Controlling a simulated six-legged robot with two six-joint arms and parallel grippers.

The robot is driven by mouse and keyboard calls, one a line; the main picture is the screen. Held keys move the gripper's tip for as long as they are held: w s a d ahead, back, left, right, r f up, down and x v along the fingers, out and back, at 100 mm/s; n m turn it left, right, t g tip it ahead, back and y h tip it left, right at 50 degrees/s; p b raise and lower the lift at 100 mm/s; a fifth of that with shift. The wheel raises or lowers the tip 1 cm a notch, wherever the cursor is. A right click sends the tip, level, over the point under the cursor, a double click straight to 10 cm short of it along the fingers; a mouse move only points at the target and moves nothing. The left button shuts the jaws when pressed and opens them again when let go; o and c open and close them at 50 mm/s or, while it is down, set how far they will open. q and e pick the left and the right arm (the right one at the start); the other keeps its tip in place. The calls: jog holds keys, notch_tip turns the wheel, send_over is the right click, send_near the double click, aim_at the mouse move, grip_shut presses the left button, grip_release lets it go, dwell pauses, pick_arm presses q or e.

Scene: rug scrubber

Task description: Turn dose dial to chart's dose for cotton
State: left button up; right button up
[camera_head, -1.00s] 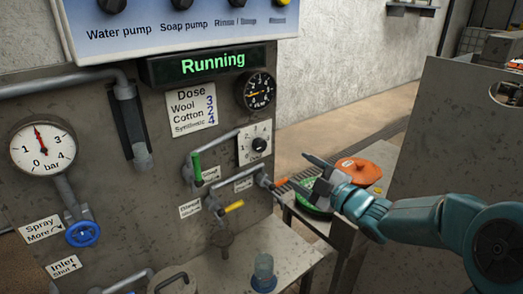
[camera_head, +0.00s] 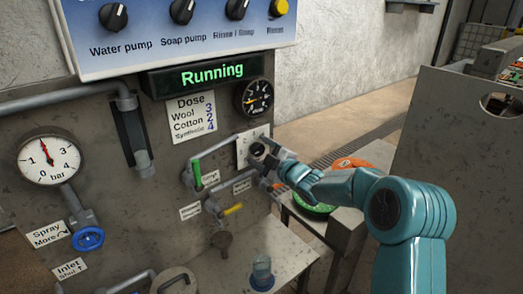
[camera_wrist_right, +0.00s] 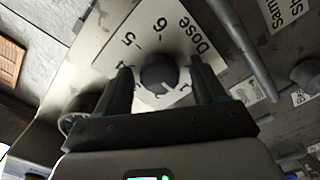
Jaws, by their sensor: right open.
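The dose dial is a black round knob (camera_head: 257,149) on a white numbered plate (camera_head: 243,144) on the grey panel. It also shows in the right wrist view (camera_wrist_right: 158,74), with "Dose", 5 and 6 legible on the plate. The lower numbers are partly hidden by my gripper, and I cannot tell the pointer's setting for sure. The dose chart (camera_head: 192,117) reads Wool 3, Cotton 2, Synthetic 4. My right gripper (camera_head: 271,158) is at the dial, open, with one finger on each side of the knob (camera_wrist_right: 162,88). My left gripper is not in view.
Left of the dial are a green-handled valve (camera_head: 197,174) and a yellow-handled one (camera_head: 232,209). The display (camera_head: 207,74) reads "Running".

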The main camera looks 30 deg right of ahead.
jog(key=c, duration=1.1)
jog(key=shift+o, duration=0.2)
jog(key=shift+m, duration=0.3)
jog(key=shift+m+b, duration=0.35)
jog(key=shift+m, duration=0.55)
jog(key=m, duration=0.2)
jog(key=shift+m, duration=0.3)
jog(key=m, duration=0.5)
jog(key=shift+m+p, duration=0.35)
jog(key=shift+m, duration=0.05)
